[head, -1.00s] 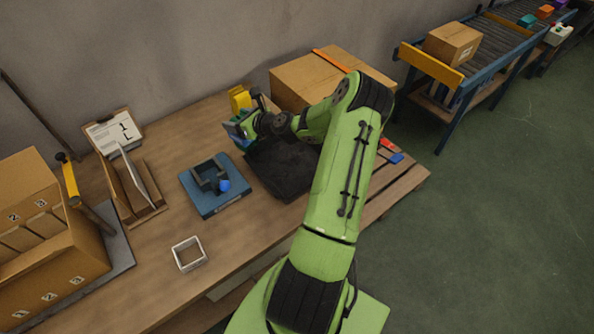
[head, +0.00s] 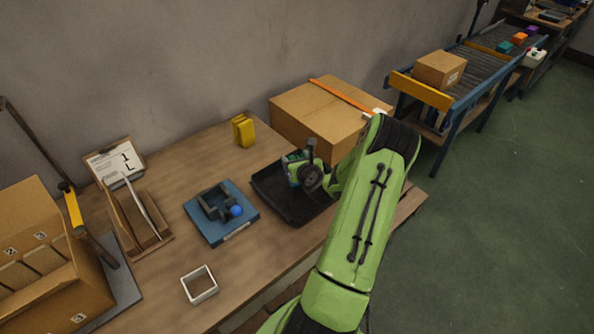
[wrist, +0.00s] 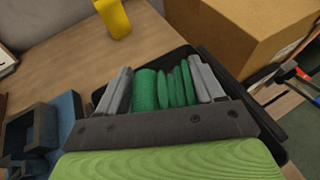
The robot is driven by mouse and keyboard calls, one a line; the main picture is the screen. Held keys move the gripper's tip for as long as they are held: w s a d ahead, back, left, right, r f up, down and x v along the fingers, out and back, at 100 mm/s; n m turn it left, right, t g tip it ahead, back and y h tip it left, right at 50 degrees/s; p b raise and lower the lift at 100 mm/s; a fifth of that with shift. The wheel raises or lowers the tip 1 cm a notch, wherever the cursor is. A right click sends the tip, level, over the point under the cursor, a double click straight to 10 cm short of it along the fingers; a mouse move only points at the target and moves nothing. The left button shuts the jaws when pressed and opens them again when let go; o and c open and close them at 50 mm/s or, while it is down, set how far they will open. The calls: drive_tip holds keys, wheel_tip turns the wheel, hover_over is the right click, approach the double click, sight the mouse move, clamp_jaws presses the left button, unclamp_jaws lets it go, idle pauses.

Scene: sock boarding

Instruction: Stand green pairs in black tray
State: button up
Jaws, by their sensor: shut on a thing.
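My gripper (head: 294,168) is over the black tray (head: 281,203) in the head view. In the wrist view its two grey fingers (wrist: 162,92) are shut on green pairs (wrist: 145,90). A rounded green roll is on the left, with several thinner green folds beside it on the right. The black tray's rim (wrist: 268,122) shows behind and to the right of the fingers. Whether the green pairs touch the tray floor cannot be told. In the head view my gripper and arm hide part of the tray and most of the green.
A yellow block (head: 243,130) stands behind the tray. A closed cardboard box (head: 318,115) is at the back right. A blue stand (head: 222,228) is left of the tray, with a white square frame (head: 199,285) in front. A clipboard (head: 114,163) stands at the left.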

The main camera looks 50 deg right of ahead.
drive_tip(key=shift+f+b, duration=0.3)
drive_tip(key=shift+f, duration=1.05)
drive_tip(key=o, duration=1.4)
drive_tip(key=shift+r, duration=0.25)
drive_tip(key=b+v, duration=0.1)
drive_tip(key=v, duration=1.1)
drive_tip(key=shift+b, duration=0.4)
